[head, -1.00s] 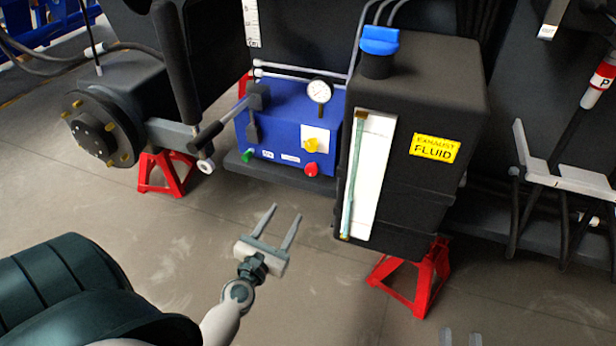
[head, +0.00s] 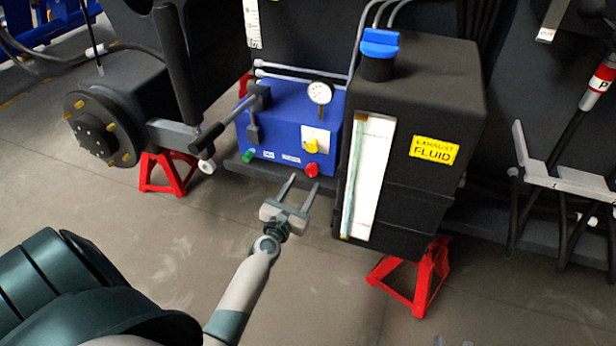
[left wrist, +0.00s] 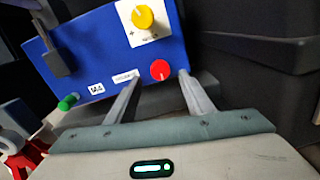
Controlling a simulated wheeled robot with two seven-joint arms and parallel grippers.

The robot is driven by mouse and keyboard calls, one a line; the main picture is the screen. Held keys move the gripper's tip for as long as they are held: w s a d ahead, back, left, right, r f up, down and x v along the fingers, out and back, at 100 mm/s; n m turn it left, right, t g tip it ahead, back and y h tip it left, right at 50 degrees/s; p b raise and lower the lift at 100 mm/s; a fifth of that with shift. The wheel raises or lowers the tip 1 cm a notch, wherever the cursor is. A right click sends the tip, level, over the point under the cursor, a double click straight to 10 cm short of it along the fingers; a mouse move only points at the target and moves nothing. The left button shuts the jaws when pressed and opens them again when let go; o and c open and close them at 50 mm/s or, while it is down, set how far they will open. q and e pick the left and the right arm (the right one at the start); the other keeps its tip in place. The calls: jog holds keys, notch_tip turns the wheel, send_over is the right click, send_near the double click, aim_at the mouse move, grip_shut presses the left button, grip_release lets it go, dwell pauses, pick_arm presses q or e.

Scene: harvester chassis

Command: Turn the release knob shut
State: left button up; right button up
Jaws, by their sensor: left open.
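The blue control box (head: 285,130) carries a red knob (head: 311,170) at its lower right front, a yellow knob (head: 312,146) on a white plate and a green knob (head: 248,156) at lower left. I cannot read which label says release. My left gripper (head: 304,182) is open and empty, just in front of and below the red knob. In the left wrist view the red knob (left wrist: 160,70) shows between the two fingertips, with no visible contact. The yellow knob (left wrist: 143,17) is above it. Faint grey tips, perhaps my right gripper (head: 454,342), show at the bottom edge.
A black exhaust fluid tank (head: 420,190) with a blue cap (head: 380,43) stands close to the right of the box. A black-handled lever (head: 222,123) juts from the box's left. A grey ledge (head: 240,170) runs below. Red stands (head: 415,278) rest on the floor.

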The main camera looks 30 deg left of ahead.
aim_at(311, 173)
pick_arm(q)
jog(key=x, duration=0.3)
jog(key=shift+w, duration=0.3)
jog(key=shift+w+a, duration=0.15)
jog(key=shift+w, duration=0.35)
pick_arm(e)
jog(key=shift+a+r+t, duration=0.15)
jog(key=shift+r+t, duration=0.35)
jog(key=shift+r, duration=0.3)
pick_arm(q)
jog(key=shift+c, duration=0.6)
jog(key=c, duration=0.9)
